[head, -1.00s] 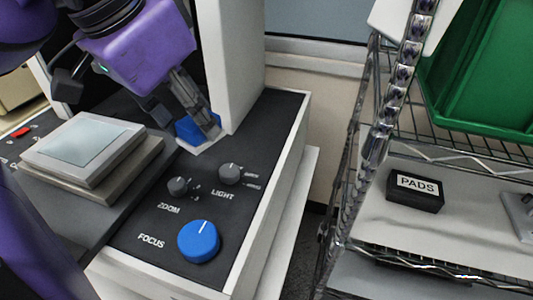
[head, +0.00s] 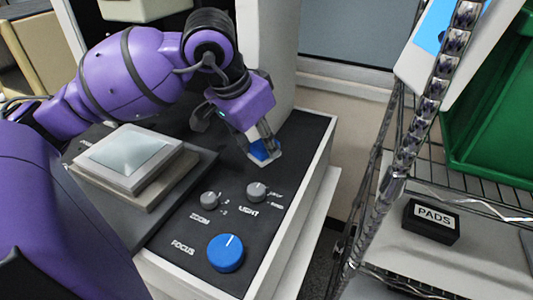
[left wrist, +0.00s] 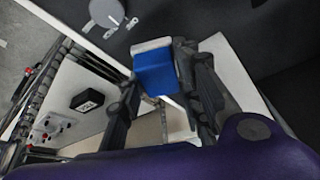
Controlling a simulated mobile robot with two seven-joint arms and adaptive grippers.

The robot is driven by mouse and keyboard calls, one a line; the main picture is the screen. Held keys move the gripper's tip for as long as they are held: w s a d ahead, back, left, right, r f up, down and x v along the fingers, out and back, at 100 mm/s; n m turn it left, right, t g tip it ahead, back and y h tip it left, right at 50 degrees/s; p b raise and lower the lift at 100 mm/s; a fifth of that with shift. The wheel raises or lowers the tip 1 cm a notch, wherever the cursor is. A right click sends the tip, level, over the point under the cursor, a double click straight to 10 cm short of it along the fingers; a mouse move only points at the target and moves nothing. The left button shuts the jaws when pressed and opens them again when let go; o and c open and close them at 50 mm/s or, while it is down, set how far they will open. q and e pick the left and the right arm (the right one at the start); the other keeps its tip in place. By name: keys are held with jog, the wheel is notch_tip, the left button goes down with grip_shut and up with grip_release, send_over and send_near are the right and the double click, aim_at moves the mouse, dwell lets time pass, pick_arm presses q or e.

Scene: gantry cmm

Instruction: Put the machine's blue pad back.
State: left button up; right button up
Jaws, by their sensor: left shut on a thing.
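The blue pad (head: 258,151) has a whitish edge and is between the fingers of my left gripper (head: 266,146). In the head view it is low over the dark control deck (head: 301,141), beyond the LIGHT knob and by the foot of the white column. I cannot tell if it touches the deck. In the left wrist view the pad (left wrist: 154,72) shows between the two fingers, its pale edge toward the top. Its far side is hidden. My right gripper is not in view.
The deck holds a grey ZOOM knob (head: 209,200), a grey LIGHT knob (head: 257,191) and a large blue FOCUS knob (head: 225,252). A glass-topped stage (head: 130,155) is to the left. Right, a wire rack holds a black PADS block (head: 431,221) and a green bin (head: 490,120).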

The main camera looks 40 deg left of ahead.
pick_arm(q)
jog(key=shift+w+a+f, duration=0.2)
jog(key=shift+w+f, duration=0.6)
jog(key=shift+f, duration=0.2)
jog(key=shift+w+f, duration=0.2)
jog(key=shift+f, duration=1.8)
jog(key=o, duration=0.7)
jog(key=shift+r, duration=0.1)
jog(key=shift+r, duration=0.2)
jog(key=v, duration=1.2)
jog(key=shift+a, duration=0.1)
